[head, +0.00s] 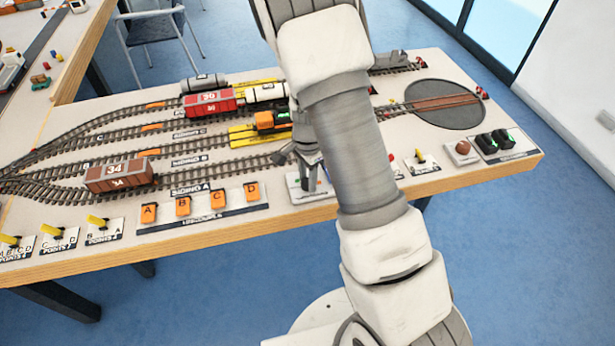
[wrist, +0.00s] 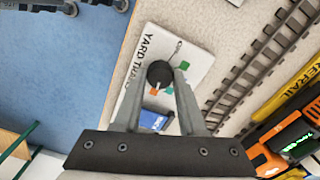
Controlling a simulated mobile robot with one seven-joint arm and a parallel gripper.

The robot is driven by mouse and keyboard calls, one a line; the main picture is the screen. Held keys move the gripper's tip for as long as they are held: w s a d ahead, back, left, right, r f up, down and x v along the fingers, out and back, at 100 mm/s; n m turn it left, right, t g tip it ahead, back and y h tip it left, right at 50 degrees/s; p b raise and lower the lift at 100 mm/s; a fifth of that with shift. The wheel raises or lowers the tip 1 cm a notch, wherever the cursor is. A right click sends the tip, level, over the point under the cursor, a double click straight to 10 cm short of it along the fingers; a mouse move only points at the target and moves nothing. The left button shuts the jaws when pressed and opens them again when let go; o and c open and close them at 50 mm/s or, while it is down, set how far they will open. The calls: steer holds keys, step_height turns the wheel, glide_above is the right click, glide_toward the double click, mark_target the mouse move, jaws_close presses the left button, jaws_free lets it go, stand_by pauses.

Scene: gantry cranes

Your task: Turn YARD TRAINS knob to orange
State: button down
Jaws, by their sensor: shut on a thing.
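The YARD TRAINS plate (wrist: 187,88) is a white panel with a round black knob (wrist: 160,73) on it. My gripper (wrist: 160,80) is shut on the knob, one finger on each side. A thin grey line runs up and right from the knob to a small round end. I cannot tell clearly which mark the knob points to. In the head view the plate (head: 297,187) sits at the table's front edge, and my arm hides much of it.
Track and an orange engine (wrist: 268,150) lie close to the gripper's right. Orange lettered blocks (head: 183,206) and yellow levers (head: 97,221) line the front edge at left. A red-brown button (head: 463,147) and dark switches (head: 495,141) stand at right, near the turntable (head: 445,117).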

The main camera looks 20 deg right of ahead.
mark_target(307, 181)
steer(key=shift+c, duration=2.3)
jaws_free()
steer(key=shift+r, duration=0.1)
step_height(307, 181, up, 17)
steer(key=p, duration=0.3)
steer(key=shift+r, duration=0.15)
